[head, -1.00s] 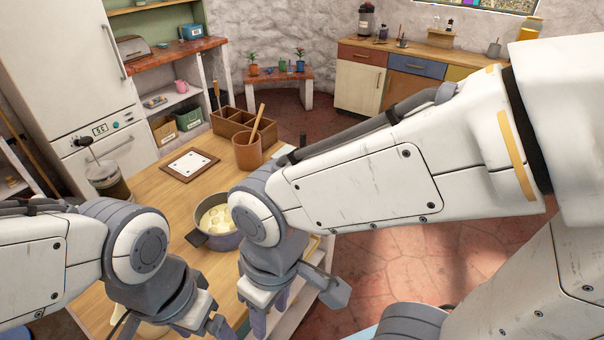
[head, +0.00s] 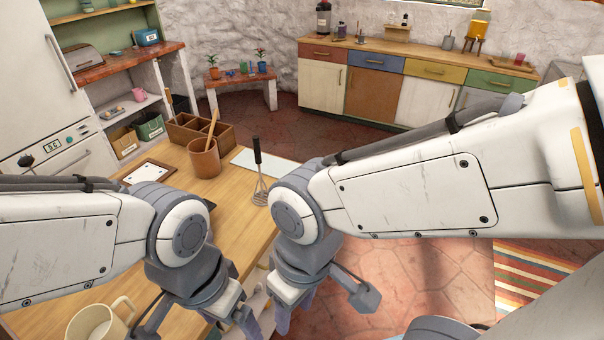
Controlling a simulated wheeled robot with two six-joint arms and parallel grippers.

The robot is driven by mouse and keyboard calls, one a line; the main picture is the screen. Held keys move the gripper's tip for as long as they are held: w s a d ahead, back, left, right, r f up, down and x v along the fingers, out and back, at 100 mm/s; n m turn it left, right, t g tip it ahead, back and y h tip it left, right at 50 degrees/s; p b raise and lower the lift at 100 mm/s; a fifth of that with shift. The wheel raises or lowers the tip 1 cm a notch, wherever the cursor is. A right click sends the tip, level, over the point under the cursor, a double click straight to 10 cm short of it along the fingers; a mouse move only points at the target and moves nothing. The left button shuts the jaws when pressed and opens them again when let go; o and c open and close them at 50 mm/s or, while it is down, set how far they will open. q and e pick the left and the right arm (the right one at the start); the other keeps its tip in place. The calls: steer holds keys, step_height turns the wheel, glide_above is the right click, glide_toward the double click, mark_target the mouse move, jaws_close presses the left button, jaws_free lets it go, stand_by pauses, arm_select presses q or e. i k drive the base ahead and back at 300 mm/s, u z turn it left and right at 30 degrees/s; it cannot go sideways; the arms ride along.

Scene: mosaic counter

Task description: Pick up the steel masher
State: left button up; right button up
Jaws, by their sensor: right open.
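The steel masher (head: 259,189) is on the wooden counter near its right edge, with a black handle on top and a wire head below.
A brown utensil crock (head: 204,163) with a wooden spoon, a wooden divided box (head: 184,130) and a white board (head: 245,158) are near the masher. A framed white tile (head: 148,173) lies left. A cream mug (head: 112,319) is at the lower left. Open floor lies right of the counter.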

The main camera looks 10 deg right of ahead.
mark_target(255, 138)
steer(key=z, duration=1.35)
steer(key=i, duration=2.5)
steer(key=u, duration=3.05)
